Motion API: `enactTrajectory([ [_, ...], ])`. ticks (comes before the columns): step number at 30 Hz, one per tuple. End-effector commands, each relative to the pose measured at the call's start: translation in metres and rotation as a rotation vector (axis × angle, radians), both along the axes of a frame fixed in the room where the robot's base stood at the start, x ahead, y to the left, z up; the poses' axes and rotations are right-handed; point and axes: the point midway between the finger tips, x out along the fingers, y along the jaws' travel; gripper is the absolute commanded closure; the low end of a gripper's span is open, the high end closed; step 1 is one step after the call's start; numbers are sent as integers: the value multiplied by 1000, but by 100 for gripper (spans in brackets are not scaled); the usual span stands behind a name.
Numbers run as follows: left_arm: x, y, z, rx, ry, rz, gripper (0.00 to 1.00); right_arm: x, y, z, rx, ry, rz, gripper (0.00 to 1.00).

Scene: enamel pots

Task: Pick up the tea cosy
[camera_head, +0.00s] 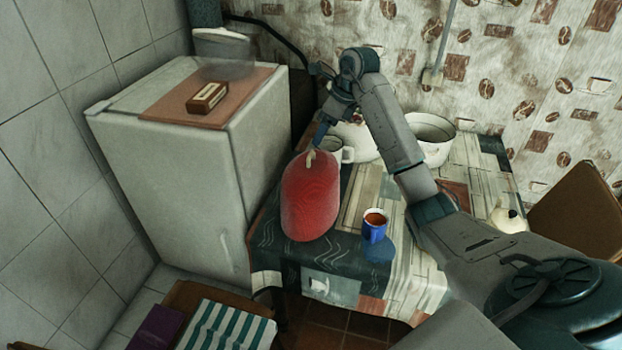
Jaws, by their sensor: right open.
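The tea cosy (309,199) is a tall red dome standing upright near the table's left edge. It has a small pale loop or knob at its top. My right gripper (312,150) is at the top of the cosy, pointing down at the knob. Its jaws are open; whether they touch the knob is too small to tell. My right arm comes in from the lower right and reaches across the table. My left gripper is not in view.
A blue mug (374,229) with brown liquid stands right of the cosy. Behind are a white mug (334,149) and a white enamel pot (431,139), partly hidden. A white fridge (165,165) is close on the left. A cream teapot (508,219) stands at the right.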

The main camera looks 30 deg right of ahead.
Motion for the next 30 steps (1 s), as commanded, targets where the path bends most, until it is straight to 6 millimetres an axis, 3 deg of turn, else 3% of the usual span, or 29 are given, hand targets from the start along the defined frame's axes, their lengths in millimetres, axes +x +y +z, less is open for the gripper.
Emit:
enactTrajectory([
  [19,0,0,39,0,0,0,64,25,14,-70,4,0,2,33],
  [28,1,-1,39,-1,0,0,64,27,14,-78,2,-2,1,33],
  [30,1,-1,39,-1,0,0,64,27,14,-77,2,-2,1,44],
])
